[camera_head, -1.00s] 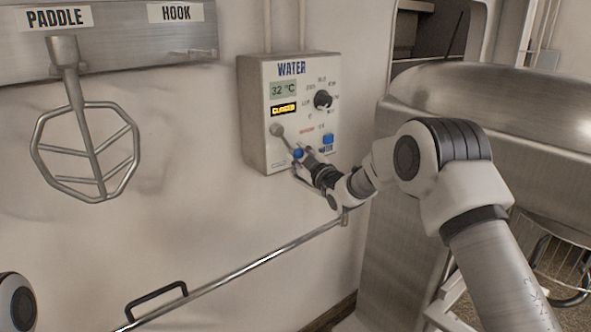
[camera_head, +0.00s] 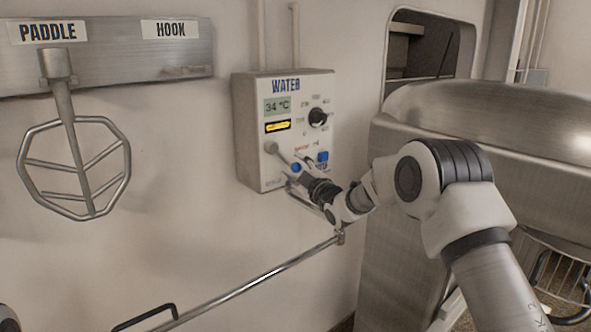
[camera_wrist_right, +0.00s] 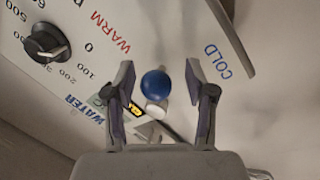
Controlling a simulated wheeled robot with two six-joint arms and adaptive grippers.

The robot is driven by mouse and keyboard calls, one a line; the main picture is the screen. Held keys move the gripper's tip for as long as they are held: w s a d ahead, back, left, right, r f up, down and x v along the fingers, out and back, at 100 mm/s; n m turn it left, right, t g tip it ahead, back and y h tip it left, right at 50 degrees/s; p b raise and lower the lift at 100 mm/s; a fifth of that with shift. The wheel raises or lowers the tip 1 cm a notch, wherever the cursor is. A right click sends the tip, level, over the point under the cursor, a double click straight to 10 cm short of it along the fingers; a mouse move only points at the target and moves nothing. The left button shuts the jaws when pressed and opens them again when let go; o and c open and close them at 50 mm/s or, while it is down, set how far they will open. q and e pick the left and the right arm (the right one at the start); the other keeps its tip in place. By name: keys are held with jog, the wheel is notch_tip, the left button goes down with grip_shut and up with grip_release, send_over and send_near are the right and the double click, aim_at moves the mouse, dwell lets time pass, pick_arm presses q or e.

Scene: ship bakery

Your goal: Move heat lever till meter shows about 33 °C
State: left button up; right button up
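The white water panel (camera_head: 283,125) is on the wall in the head view. Its meter (camera_head: 277,106) reads 34 °C. The heat lever has a blue ball end (camera_head: 295,168), below and to the right of a grey round pivot (camera_head: 271,147). My right gripper (camera_head: 300,176) is at this ball. In the right wrist view the blue ball (camera_wrist_right: 154,85) sits between the two spread fingers of my right gripper (camera_wrist_right: 158,75), with visible gaps on both sides. The left gripper is not in view.
The panel also has a black dial (camera_head: 318,117), a blue button (camera_head: 322,157) and a yellow display (camera_head: 278,127). A paddle (camera_head: 85,165) hangs at left. A wall rail (camera_head: 270,275) runs below the panel. A large metal machine (camera_head: 480,115) stands at right.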

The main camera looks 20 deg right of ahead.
jog(key=v, duration=1.2)
jog(key=shift+f, duration=0.1)
